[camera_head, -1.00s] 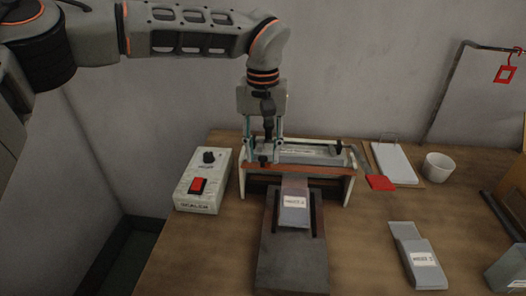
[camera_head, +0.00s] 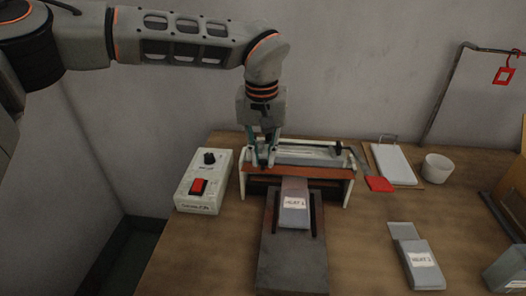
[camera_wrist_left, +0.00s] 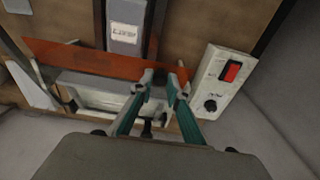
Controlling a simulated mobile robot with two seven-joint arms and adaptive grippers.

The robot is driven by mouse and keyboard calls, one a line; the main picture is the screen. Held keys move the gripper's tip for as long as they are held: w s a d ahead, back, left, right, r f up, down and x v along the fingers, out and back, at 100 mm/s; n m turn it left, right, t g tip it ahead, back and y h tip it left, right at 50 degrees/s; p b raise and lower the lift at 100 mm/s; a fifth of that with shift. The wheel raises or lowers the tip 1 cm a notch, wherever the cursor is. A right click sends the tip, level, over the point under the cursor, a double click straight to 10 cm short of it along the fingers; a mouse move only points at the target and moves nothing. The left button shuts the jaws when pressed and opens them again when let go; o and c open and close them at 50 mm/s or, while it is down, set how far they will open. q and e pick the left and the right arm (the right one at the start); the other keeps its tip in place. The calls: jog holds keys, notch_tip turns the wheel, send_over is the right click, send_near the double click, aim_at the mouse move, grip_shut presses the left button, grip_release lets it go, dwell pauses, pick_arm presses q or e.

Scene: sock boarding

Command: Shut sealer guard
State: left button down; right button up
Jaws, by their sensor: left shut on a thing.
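The sealer (camera_head: 348,188) stands at the back of the table, against the wall. Its orange-brown guard strip (camera_head: 310,173) runs across the front between two pale end plates. It also shows in the left wrist view (camera_wrist_left: 75,60). My left gripper (camera_head: 264,163) reaches down from above at the sealer's left end. In the left wrist view its fingertips (camera_wrist_left: 160,80) are closed around a small dark part at the guard's edge, mostly hidden between them. A grey labelled pouch (camera_head: 294,205) lies on the dark bed in front, its far end under the guard. My right gripper is out of view.
A white control box (camera_head: 203,182) with a red switch stands close left of the sealer. A red tag (camera_head: 379,184), a white pad (camera_head: 394,164) and a white cup (camera_head: 438,167) stand to the right. Another labelled pouch (camera_head: 421,263) lies at the front right.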

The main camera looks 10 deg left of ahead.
aim_at(262, 171)
pick_arm(q)
jog(key=shift+s+f+t, duration=0.2)
jog(key=shift+s+t, duration=0.2)
jog(key=shift+t, duration=0.2)
jog(key=shift+s+f+t, duration=0.15)
jog(key=shift+f+t, duration=0.1)
jog(key=shift+t, duration=0.15)
jog(key=shift+s+f+t+b, duration=0.4)
jog(key=shift+f+t+b, duration=0.3)
jog(key=shift+t, duration=0.3)
jog(key=shift+s+f+t+b, duration=0.15)
jog(key=shift+f+t+b, duration=0.05)
jog(key=shift+t+b, duration=0.5)
jog(key=shift+s, duration=0.1)
jog(key=shift+t, duration=0.3)
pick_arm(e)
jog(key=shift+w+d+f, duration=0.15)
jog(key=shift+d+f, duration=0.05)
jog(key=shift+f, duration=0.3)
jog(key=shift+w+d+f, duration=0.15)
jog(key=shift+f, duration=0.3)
